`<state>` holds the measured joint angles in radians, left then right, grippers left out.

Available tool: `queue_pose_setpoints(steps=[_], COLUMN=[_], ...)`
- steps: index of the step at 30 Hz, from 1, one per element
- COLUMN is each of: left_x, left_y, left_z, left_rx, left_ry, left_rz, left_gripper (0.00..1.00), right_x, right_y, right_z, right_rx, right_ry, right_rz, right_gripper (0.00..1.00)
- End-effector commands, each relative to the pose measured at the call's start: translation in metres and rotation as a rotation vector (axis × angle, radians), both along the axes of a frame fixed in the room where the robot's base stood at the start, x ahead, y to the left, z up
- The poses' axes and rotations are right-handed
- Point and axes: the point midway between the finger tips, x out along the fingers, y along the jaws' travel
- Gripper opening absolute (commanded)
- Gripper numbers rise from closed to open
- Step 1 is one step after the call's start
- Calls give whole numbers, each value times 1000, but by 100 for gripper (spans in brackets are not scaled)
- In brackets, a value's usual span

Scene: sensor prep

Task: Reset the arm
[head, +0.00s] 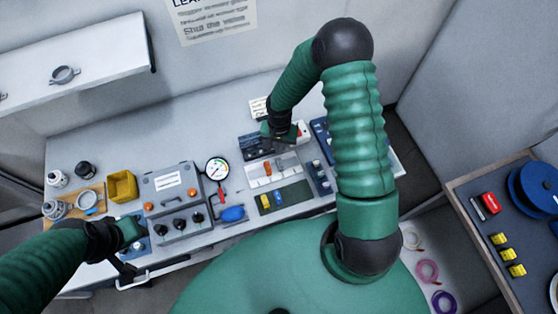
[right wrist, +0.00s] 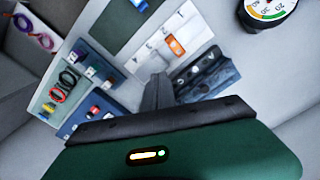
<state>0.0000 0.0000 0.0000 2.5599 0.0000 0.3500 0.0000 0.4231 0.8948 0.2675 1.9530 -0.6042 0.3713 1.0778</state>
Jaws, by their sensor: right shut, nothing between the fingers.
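My right arm (head: 358,130) arches over the workbench from the right. Its gripper (head: 283,139) points down over the dark panel at the back of the bench. In the right wrist view the fingers (right wrist: 157,92) are together, with nothing between them, above a white numbered tray (right wrist: 185,45) and a dark blue block with round sockets (right wrist: 208,77). My left gripper (head: 127,262) is low at the bench's front left, beside a grey control box (head: 176,190). Its fingers are too small and dark to tell open from shut.
A pressure gauge (head: 217,169), a yellow bin (head: 122,186) and a blue bulb (head: 232,214) stand on the bench (head: 120,150). An orange piece (head: 267,169) lies on the white tray. Bare bench top lies at back left.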

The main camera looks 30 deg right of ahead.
Motion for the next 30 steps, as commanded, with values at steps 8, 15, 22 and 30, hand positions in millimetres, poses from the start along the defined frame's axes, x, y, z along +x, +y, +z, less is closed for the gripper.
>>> queue_pose_setpoints(steps=[8, 15, 22, 30], left_x=[0, 0, 0, 0], left_y=[0, 0, 0, 0], left_z=[-1, -32, -85, -96], left_rx=[0, 0, 0, 0], left_ry=[0, 0, 1, 0], left_rz=[0, 0, 0, 0], left_gripper=[36, 36, 36, 36], right_x=[0, -10, -64, -93], right_y=[0, 13, 55, 76], right_z=[-1, 24, 76, 92], right_rx=[0, -44, -92, -87], right_ry=[0, -34, -148, -219], right_rz=[0, 189, 588, 755], right_gripper=[0, 0, 0, 0])
